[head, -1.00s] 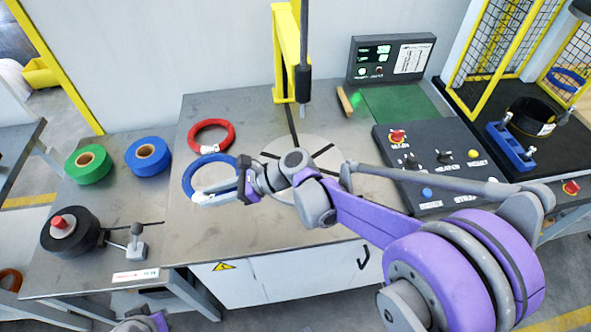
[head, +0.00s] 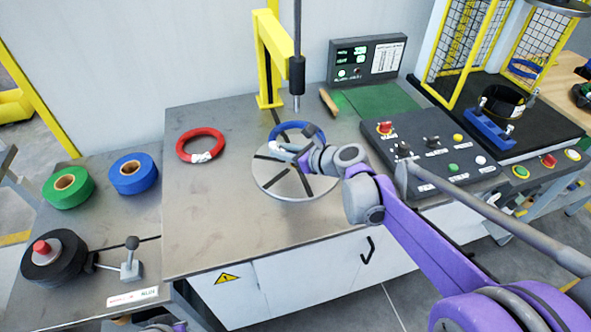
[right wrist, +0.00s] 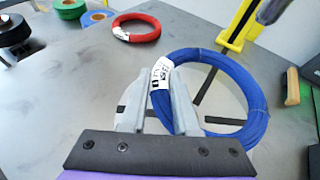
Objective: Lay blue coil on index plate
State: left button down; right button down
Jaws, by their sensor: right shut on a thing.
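The blue coil (head: 290,127) is over the far part of the round grey index plate (head: 284,187) and is partly hidden by my right gripper (head: 285,148). In the right wrist view the right gripper (right wrist: 157,105) is shut on the near left side of the blue coil (right wrist: 252,90), by its white label. Dark slots of the plate show through and beside the ring. I cannot tell whether the coil touches the plate or hangs just above it.
A red coil (head: 201,145) lies on the table to the left. Green tape (head: 68,188) and blue tape (head: 133,174) rolls are further left. A yellow post (head: 268,60) with a hanging rod (head: 297,75) stands behind the plate. A control panel (head: 432,150) is at right.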

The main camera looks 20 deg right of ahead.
aim_at(284, 178)
jog(key=shift+f+b, duration=0.45)
jog(key=shift+f, duration=3.55)
jog(key=shift+f, duration=0.1)
jog(key=c, duration=0.7)
grip_release()
jog(key=shift+o, duration=0.2)
jog(key=shift+s+r, duration=0.15)
jog(key=shift+r, duration=0.05)
jog(key=v, duration=1.1)
jog(key=shift+s+d+p, duration=0.25)
jog(key=shift+p, duration=0.1)
